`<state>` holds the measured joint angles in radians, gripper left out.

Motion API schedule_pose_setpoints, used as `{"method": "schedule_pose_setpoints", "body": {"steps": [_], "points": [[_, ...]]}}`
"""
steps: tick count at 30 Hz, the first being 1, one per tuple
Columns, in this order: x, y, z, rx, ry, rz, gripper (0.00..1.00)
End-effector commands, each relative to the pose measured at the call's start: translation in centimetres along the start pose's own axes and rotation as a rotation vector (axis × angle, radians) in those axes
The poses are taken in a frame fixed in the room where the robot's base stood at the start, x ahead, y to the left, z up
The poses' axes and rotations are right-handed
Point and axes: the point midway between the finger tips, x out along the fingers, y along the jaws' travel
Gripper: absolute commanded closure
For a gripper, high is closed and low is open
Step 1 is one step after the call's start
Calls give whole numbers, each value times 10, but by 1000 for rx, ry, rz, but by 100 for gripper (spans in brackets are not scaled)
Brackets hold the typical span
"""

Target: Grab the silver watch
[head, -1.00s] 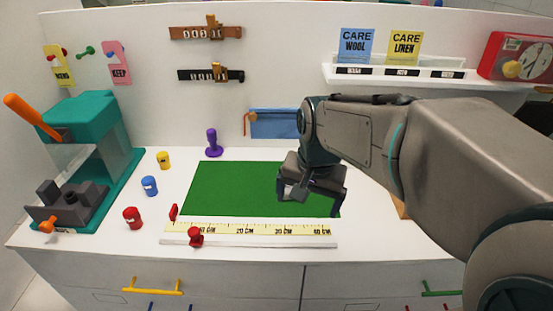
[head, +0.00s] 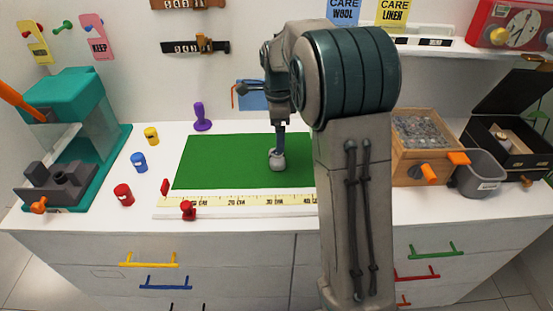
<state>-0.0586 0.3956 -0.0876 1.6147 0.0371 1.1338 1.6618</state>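I cannot make out a silver watch for certain. An open black case (head: 490,150) stands at the far right of the white top, and a small pale item (head: 503,138) lies inside it, too small to identify. My gripper (head: 277,160) points down over the green mat (head: 215,165), seen edge-on, so its opening does not show. It is well to the left of the case. My arm hides part of the mat and the counter to its right.
A wooden box of grey bits (head: 422,150) and a grey bin (head: 480,175) stand between my arm and the case. A teal press (head: 75,105), small coloured pots and a ruler (head: 230,202) are to the left. A shelf (head: 420,42) hangs above.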

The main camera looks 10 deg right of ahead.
Motion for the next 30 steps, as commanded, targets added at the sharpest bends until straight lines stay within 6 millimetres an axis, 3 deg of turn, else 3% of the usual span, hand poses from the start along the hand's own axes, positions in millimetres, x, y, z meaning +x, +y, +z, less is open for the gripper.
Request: {"method": "schedule_pose_setpoints", "body": {"steps": [3, 11, 21, 30], "points": [[23, 0, 0, -1, 0, 3, 6], [44, 0, 1, -3, 0, 1, 6], [88, -6, 2, -2, -1, 2, 6], [92, -6, 2, -2, -1, -1, 9]]}}
